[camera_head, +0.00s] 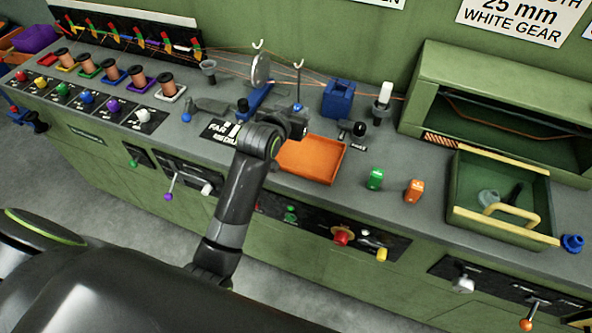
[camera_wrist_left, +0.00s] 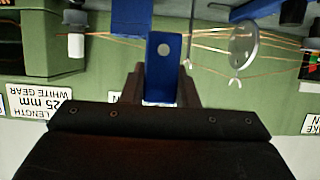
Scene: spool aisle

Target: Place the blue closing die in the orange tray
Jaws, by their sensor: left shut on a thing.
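My left gripper (camera_head: 298,122) is above the bench at the left back edge of the orange tray (camera_head: 330,178). In the left wrist view the gripper (camera_wrist_left: 160,85) is shut on a blue piece with a round pale hole, which I take to be the blue closing die (camera_wrist_left: 161,78). In the head view the arm and jaws hide most of this piece. The orange tray is shallow and looks empty; my arm covers its left side. My right gripper is not in view.
A blue block (camera_head: 339,99) stands behind the tray. Green (camera_head: 375,179) and orange (camera_head: 414,191) pieces stand right of it. A green bin (camera_head: 497,234) with a yellow handle and a blue flanged piece (camera_head: 572,243) are farther right. A clear disc (camera_head: 261,70) and thin wires stand behind.

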